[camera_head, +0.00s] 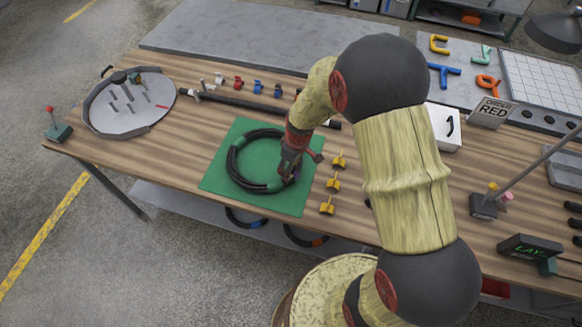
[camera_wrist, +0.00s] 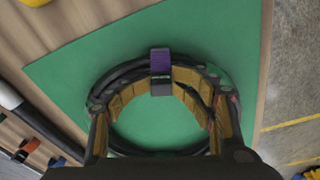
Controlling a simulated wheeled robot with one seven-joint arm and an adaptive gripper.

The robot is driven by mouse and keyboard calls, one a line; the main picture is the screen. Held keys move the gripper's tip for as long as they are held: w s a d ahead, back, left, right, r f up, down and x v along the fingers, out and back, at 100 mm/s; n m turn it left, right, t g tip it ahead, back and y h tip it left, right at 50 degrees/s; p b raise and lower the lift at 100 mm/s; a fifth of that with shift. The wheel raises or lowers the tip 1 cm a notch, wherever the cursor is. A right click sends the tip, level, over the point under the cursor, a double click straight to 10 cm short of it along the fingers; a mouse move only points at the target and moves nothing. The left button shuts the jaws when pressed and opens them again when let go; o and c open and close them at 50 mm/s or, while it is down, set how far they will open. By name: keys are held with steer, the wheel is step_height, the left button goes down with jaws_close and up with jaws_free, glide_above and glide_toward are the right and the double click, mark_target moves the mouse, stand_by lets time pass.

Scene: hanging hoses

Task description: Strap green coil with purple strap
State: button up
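A black coil (camera_head: 238,171) lies flat on a green mat (camera_head: 225,190) on the table; its ring also shows in the wrist view (camera_wrist: 130,150). My gripper (camera_head: 289,176) is over the coil's right side, pointing down. In the wrist view, its yellow-padded fingers curve inward and their tips (camera_wrist: 161,80) come together at a purple strap (camera_wrist: 160,55) with a dark lower part. The strap is at the coil's far edge in that view. Whether it wraps the coil is hidden.
Several yellow pieces (camera_head: 333,183) stand right of the mat. A black rod (camera_head: 245,101) and small red and blue clips (camera_head: 257,87) lie behind it. A round grey tray (camera_head: 128,102) is at left. More hoses (camera_head: 305,241) show below the table edge.

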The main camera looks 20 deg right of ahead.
steer(key=shift+s+d+f, duration=0.15)
steer(key=shift+s+f, duration=0.2)
steer(key=shift+s, duration=0.35)
steer(key=shift+d+r, duration=0.1)
steer(key=shift+r, duration=0.25)
step_height(320, 180, up, 12)
steer(key=shift+d, duration=0.3)
steer(key=shift+f, duration=0.1)
steer(key=shift+s, duration=0.1)
